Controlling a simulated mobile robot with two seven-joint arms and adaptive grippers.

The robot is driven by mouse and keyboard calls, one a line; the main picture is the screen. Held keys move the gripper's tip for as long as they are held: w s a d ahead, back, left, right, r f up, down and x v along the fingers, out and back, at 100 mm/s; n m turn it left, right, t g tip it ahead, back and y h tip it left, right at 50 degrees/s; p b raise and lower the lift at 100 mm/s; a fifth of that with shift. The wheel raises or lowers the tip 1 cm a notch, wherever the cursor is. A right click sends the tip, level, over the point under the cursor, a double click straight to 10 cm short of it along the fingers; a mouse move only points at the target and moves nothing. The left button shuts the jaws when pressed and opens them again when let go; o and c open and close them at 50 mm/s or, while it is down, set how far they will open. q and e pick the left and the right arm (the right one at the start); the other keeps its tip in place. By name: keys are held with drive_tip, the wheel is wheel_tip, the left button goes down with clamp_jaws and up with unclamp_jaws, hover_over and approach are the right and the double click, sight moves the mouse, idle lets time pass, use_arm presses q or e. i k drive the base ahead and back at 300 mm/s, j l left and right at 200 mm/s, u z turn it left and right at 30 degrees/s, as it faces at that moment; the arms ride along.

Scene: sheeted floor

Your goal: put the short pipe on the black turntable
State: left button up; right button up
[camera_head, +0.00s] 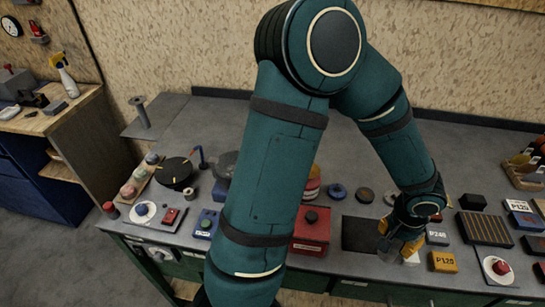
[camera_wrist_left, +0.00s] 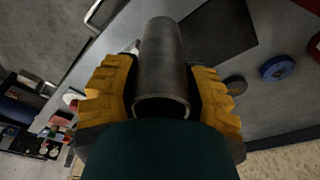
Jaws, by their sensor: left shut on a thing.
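The short pipe (camera_wrist_left: 162,65) is a dark grey hollow metal tube. In the left wrist view it lies between the two yellow-padded fingers of my left gripper (camera_wrist_left: 160,95), which is shut on it. In the head view my left gripper (camera_head: 402,243) is low over the bench at the right, beside the dark square mat, and mostly hides the pipe. The black turntable (camera_head: 174,173) is a round dark disc with a yellow mark, on the left part of the bench, far from the gripper. My right gripper is not in view.
A red box (camera_head: 311,229) stands mid-bench, left of the dark mat (camera_head: 361,235). A yellow P125 block (camera_head: 442,262) is close right of the gripper. The bench's back middle is partly hidden by my arm.

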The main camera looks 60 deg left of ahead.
sight(173, 169)
drive_tip(key=k+j, duration=0.2)
drive_tip(key=k, duration=0.15)
drive_tip(key=k+j+z, duration=0.1)
drive_tip(key=k, duration=0.2)
drive_tip(key=k+j+z, duration=0.25)
drive_tip(key=k+j, duration=0.3)
drive_tip(key=k+j+z, duration=0.15)
drive_tip(key=k+j, duration=0.2)
drive_tip(key=k+j+z, duration=0.2)
drive_tip(key=k, duration=0.4)
drive_tip(key=k+j+z, duration=0.15)
drive_tip(key=k, duration=0.35)
drive_tip(key=k+j+z, duration=0.15)
drive_tip(key=j, duration=0.25)
drive_tip(key=k+j+z, duration=0.15)
drive_tip(key=k+j, duration=0.15)
drive_tip(key=k+j+z, duration=0.1)
drive_tip(key=j, duration=0.3)
drive_tip(key=k+j+z, duration=0.1)
drive_tip(key=j, duration=0.3)
drive_tip(key=k+j+z, duration=0.1)
drive_tip(key=j, duration=0.75)
